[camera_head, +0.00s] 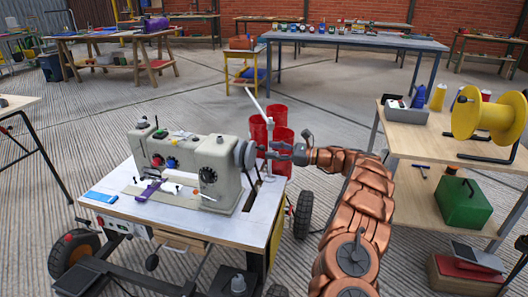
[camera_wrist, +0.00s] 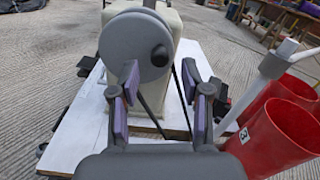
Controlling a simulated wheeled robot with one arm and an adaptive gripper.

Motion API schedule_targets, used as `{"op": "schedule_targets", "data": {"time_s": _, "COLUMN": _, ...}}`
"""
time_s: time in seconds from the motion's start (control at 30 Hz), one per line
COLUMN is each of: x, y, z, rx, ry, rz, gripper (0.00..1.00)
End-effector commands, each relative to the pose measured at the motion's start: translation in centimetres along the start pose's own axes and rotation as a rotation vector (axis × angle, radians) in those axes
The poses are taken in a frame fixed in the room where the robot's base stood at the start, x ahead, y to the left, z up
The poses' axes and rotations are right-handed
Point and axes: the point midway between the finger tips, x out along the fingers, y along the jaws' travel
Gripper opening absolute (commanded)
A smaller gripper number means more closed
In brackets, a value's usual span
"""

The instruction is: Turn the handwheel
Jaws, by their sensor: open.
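The handwheel (camera_head: 245,153) is a grey disc on the right end of a beige sewing machine (camera_head: 190,160). In the wrist view the handwheel (camera_wrist: 130,45) faces me at the upper left, with a dark round knob (camera_wrist: 160,56) near its right edge. My gripper (camera_head: 267,151) is just right of the wheel. In the wrist view my gripper (camera_wrist: 161,80) is open and empty, its purple-padded fingers apart. The left fingertip overlaps the wheel's lower edge, and the knob lies between the fingertips in the picture. I cannot tell whether anything touches.
The machine stands on a white-topped wheeled table (camera_head: 120,210). Red bins (camera_head: 281,141) and a white post stand close behind my gripper, and at right in the wrist view. A wooden shelf table (camera_head: 420,145) with a yellow spool (camera_head: 485,117) is at right. Open floor lies beyond.

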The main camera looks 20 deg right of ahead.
Motion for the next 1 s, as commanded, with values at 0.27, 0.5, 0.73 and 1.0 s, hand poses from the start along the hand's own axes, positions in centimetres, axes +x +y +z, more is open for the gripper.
{"op": "schedule_targets", "data": {"time_s": 0.27, "x": 3.5, "y": 0.1, "z": 0.0, "rx": -0.002, "ry": -0.001, "rz": 0.002, "gripper": 0.47}}
{"op": "schedule_targets", "data": {"time_s": 0.5, "x": 3.8, "y": 0.1, "z": 0.1, "rx": -0.001, "ry": -0.001, "rz": 0.001, "gripper": 0.47}}
{"op": "schedule_targets", "data": {"time_s": 0.73, "x": 3.7, "y": 0.0, "z": 0.1, "rx": -0.001, "ry": -0.001, "rz": 0.001, "gripper": 0.28}}
{"op": "schedule_targets", "data": {"time_s": 1.0, "x": 3.7, "y": 0.1, "z": 0.1, "rx": -0.001, "ry": -0.001, "rz": 0.002, "gripper": 0.0}}
